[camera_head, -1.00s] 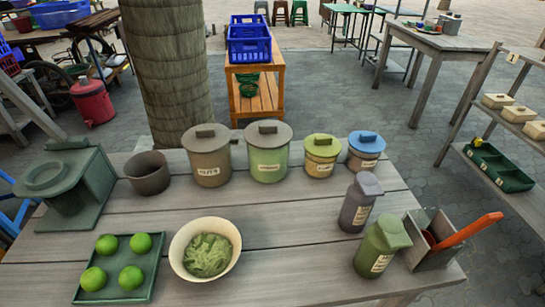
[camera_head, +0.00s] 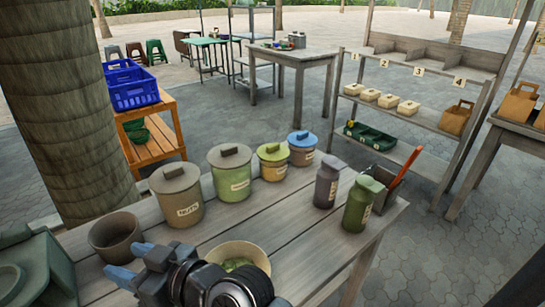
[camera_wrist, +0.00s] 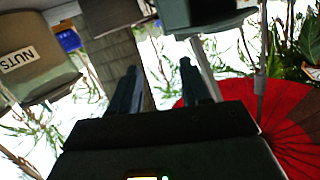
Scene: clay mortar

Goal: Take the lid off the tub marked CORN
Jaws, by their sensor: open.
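Four lidded tubs stand in a row on the grey plank table (camera_head: 290,230). The grey-brown tub (camera_head: 182,210) at the left reads NUTS; it also shows at the upper left of the wrist view (camera_wrist: 35,72). Next to it are a green tub (camera_head: 232,186), a smaller tub with a yellow-green lid (camera_head: 273,170) and a tub with a blue lid (camera_head: 303,158). Their labels are too small to read, so I cannot tell which is CORN. All lids are on. My gripper (camera_head: 133,264) is open and empty, in front of the NUTS tub and apart from it.
A brown pot (camera_head: 115,238) stands left of my gripper. A pale bowl (camera_head: 262,254) is partly hidden behind my arm. Two bottles (camera_head: 327,182) (camera_head: 357,210) and a utensil box (camera_head: 385,182) stand at the right. The table's middle is clear.

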